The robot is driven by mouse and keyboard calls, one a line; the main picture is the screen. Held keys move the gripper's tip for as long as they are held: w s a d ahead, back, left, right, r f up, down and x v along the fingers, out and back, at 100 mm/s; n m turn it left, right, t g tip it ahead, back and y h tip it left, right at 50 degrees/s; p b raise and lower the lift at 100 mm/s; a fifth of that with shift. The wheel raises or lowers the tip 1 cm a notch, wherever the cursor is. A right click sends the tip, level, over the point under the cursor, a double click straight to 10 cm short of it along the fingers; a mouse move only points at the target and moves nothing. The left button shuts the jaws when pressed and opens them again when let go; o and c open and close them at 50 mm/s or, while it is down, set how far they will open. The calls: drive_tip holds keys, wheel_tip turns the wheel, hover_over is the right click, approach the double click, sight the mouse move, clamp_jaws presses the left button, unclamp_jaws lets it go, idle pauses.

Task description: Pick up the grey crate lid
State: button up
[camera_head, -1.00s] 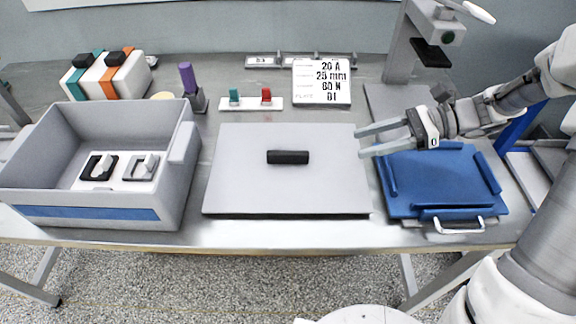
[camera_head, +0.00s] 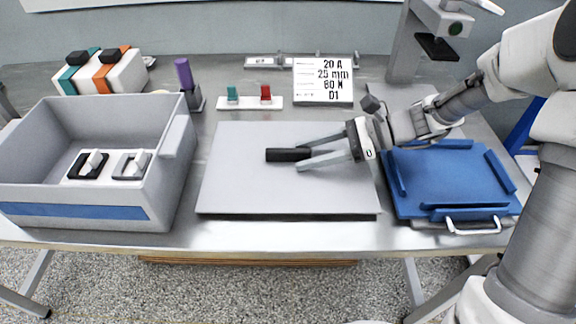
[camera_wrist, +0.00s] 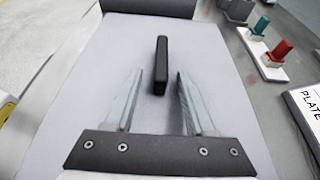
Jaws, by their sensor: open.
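The grey crate lid (camera_head: 250,188) lies flat on the table in the middle of the head view, with a black bar handle (camera_head: 287,155) near its centre. The lid also fills most of the wrist view (camera_wrist: 95,75), where its handle (camera_wrist: 161,62) stands up between and just beyond the fingers. My gripper (camera_head: 304,154) is open and empty, above the lid on the handle's right side. In the wrist view its two fingers (camera_wrist: 158,84) point toward the handle. In the head view the fingertips look close to the handle's right end; whether they touch it I cannot tell.
The open grey crate (camera_head: 175,150) stands left, holding two switches. A blue tray (camera_head: 445,175) with a white handle sits right. Behind the lid are a strip with green and red switches (camera_head: 249,101), a purple-topped block (camera_head: 185,75) and a label plate (camera_head: 322,80).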

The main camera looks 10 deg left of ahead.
clamp_jaws()
drive_tip(key=shift+r, duration=0.1)
idle(0.5)
